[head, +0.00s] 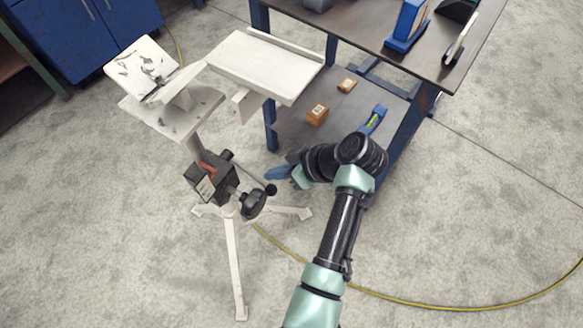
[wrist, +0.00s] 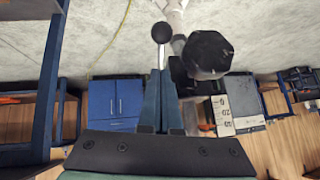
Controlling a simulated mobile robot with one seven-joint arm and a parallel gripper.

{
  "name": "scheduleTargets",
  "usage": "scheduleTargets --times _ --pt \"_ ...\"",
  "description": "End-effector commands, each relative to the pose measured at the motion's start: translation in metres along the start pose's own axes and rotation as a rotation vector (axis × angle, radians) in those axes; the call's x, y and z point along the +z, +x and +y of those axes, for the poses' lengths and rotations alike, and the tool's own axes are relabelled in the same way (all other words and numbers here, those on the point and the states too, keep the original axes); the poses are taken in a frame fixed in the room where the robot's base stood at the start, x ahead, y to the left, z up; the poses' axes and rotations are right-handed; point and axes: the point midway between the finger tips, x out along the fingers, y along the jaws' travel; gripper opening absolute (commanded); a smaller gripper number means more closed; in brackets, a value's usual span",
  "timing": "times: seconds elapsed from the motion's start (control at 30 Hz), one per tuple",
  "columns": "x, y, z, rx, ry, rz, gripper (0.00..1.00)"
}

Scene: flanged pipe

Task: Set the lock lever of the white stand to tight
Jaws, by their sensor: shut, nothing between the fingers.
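The white stand (head: 232,255) is on the left in the head view, with three splayed legs and a dark clamp block (head: 212,179) on its column. A thin lever with a black ball end (head: 271,189) sticks out from the block toward my gripper (head: 280,172). The ball also shows in the wrist view (wrist: 162,32), just beyond the fingertips (wrist: 160,72). My blue fingers are shut with nothing between them. Whether they touch the lever is unclear. A larger black knob (head: 254,205) sits below the lever; it also shows in the wrist view (wrist: 208,55).
White angled plates (head: 262,65) top the stand. A workbench (head: 375,20) with a lower shelf (head: 290,130) is behind my arm; orange-brown boxes (head: 318,115) lie on the shelf. A yellow hose (head: 420,304) crosses the floor. Open floor lies left and in front.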

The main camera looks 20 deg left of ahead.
Motion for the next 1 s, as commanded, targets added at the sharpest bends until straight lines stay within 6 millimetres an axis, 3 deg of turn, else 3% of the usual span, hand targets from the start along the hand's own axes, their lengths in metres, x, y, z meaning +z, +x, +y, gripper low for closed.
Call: scheduleTargets --times 0.03,0.2,0.67,0.87,1.0 --pt "0.010 0.007 0.001 0.001 0.007 0.000 0.00" --pt "0.022 0.018 0.001 0.002 0.005 0.000 0.00" --pt "0.026 0.022 0.001 0.002 0.004 0.000 0.00" --pt "0.038 0.039 0.004 0.002 0.005 0.000 0.00" --pt "0.038 0.039 0.004 0.002 0.004 -0.001 0.00"
